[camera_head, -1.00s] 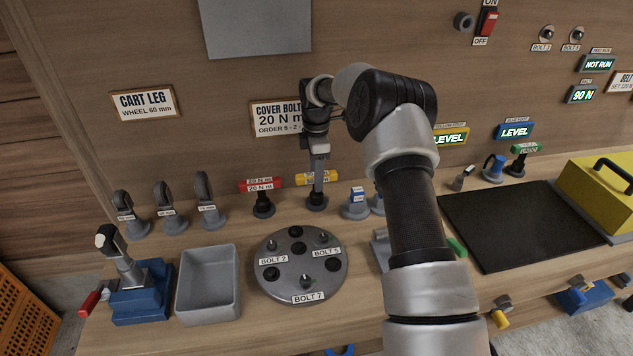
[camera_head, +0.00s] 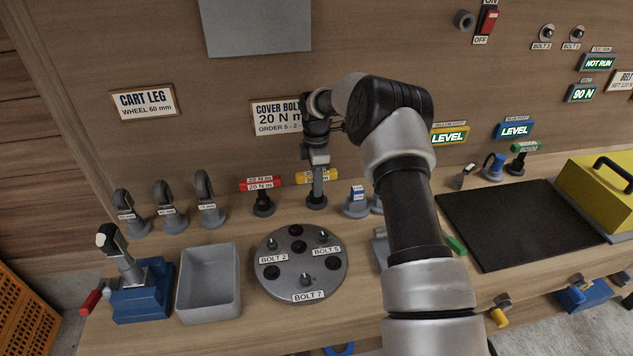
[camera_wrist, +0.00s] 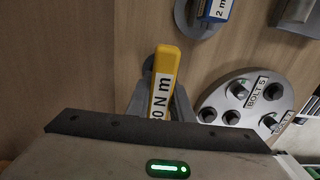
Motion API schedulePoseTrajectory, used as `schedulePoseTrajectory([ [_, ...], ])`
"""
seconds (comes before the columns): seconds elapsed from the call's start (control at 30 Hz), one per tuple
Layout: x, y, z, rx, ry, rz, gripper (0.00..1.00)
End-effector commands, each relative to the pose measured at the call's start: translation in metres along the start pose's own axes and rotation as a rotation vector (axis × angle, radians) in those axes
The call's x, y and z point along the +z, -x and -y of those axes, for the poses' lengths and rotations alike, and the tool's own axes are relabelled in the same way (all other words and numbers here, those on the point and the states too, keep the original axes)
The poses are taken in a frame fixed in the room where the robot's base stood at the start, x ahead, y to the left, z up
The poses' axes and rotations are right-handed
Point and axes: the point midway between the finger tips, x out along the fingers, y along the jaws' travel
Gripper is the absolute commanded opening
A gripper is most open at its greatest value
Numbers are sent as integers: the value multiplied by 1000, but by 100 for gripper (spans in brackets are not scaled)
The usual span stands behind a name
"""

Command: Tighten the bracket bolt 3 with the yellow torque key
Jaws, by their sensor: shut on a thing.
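The yellow torque key (camera_head: 328,176) stands upright in its grey holder at the back of the bench, its yellow grip marked with a value in N m. My gripper (camera_head: 317,168) comes down from above onto the key. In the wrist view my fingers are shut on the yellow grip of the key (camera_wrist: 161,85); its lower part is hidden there. Two labelled bolts sit on the wall at the upper right, a left one (camera_head: 547,33) and a right one (camera_head: 577,34). Their labels are too small to read surely, so I cannot tell which is bolt 3.
A red torque key (camera_head: 262,185) stands just left of the yellow one. A round grey cover (camera_head: 285,282) with labelled bolts lies in front, beside a grey tray (camera_head: 207,310). A blue-labelled piece (camera_head: 356,203) stands close right. A black mat (camera_head: 515,235) is clear.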

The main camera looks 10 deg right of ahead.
Motion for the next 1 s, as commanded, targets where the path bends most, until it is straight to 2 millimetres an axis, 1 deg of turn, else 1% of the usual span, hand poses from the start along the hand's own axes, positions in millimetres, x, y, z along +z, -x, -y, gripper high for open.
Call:
schedulePoseTrajectory([
  [0.17, 0, 12, -1, 3, 0, 1, 0],
  [0.27, 0, 29, -2, 6, 0, 1, 0],
  [0.37, 0, 54, -2, 7, 0, 0, 0],
  [0.5, 0, 94, -2, 8, -1, 0, 0],
  [0.6, 0, 121, -1, 6, -1, 0, 0],
  [0.7, 0, 143, -1, 6, 0, 0, 0],
  [0.83, 0, 165, -1, 4, 0, -1, 0],
  [0.9, 0, 173, -1, 3, 0, -1, 0],
  [1.0, 0, 179, 0, 2, 0, 0, 0],
])
